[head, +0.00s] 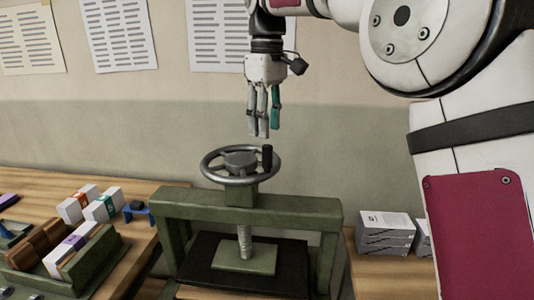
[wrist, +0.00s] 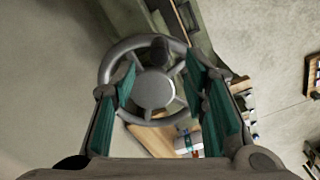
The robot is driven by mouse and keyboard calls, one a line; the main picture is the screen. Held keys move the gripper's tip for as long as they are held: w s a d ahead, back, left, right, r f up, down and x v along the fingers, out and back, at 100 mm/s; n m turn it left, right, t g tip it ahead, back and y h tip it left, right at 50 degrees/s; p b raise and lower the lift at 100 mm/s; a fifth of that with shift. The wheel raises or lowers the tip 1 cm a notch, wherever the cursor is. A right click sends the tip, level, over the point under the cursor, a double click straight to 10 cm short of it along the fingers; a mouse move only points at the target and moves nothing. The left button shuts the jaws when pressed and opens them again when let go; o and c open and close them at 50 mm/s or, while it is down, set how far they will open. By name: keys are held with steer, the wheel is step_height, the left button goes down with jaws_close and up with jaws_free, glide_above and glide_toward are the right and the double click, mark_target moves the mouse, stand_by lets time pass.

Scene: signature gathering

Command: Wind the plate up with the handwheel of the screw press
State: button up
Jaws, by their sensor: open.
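The screw press has a green frame (head: 250,207) and a grey spoked handwheel (head: 225,176) on top. A dark upright knob (head: 267,157) stands on the wheel's right side. Below the wheel, the threaded screw (head: 244,241) runs down to a green plate (head: 246,257), low over a dark bed. My gripper (head: 264,133) points down above the wheel, open and apart from it. In the wrist view my gripper (wrist: 165,105) has its teal-padded fingers spread, with the wheel (wrist: 113,62) between and beyond them. The knob (wrist: 163,52) shows near the wheel's top there.
Stacked white boxes (head: 386,232) stand on the wooden table right of the press. At left, a green holder (head: 92,262) carries book-like blocks, with white boxes (head: 103,205) behind. Printed sheets (head: 119,34) hang on the wall. The air around the wheel is clear.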

mark_target(267, 146)
step_height(267, 146, down, 8)
steer(key=shift+p, duration=0.85)
jaws_close()
